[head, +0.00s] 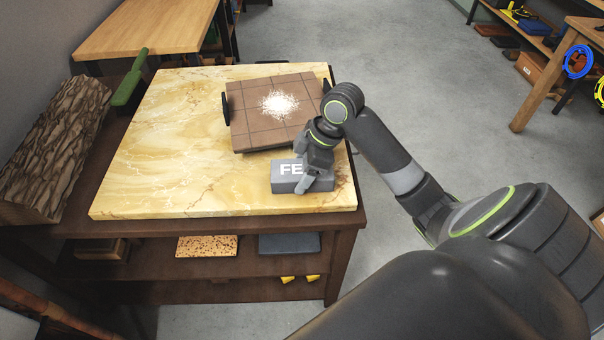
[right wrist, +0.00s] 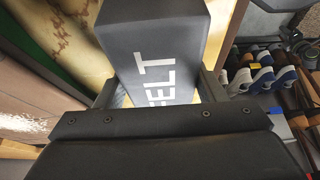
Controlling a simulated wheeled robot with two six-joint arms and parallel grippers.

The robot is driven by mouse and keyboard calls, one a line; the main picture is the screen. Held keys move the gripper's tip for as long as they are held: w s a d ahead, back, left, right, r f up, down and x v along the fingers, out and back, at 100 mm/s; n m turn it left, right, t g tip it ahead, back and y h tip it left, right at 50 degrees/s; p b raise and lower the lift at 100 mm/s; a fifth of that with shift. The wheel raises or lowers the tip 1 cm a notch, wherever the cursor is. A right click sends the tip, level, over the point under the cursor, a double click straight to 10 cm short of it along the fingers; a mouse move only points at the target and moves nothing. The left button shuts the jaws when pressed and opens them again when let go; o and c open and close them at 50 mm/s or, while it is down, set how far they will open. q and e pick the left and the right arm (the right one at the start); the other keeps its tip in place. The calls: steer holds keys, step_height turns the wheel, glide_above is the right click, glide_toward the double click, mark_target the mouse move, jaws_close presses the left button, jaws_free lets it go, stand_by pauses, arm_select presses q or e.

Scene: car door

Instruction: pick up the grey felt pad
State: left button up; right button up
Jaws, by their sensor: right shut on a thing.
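The grey felt pad (head: 287,178) is a block with white lettering near the front right of the marble-topped table (head: 150,150). My right gripper (head: 308,184) comes down over its right end and is shut on it. In the right wrist view the pad (right wrist: 150,40) shows "FELT" on its side and sits between the two fingers (right wrist: 155,95). In the head view my gripper covers part of the lettering. I cannot tell whether the pad touches the tabletop. My left gripper is not in view.
A brown tiled tray (head: 250,125) with black handles and a white granular pile (head: 278,104) lies just behind the pad. A green-handled tool (head: 130,82) and a bark-covered log (head: 50,150) are at the left. The tabletop's left half is clear.

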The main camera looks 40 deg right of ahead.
steer(key=shift+c, duration=0.3)
steer(key=shift+r, duration=0.3)
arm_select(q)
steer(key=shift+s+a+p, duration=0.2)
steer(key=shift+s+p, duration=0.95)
arm_select(e)
step_height(320, 180, up, 10)
steer(key=shift+f, duration=0.25)
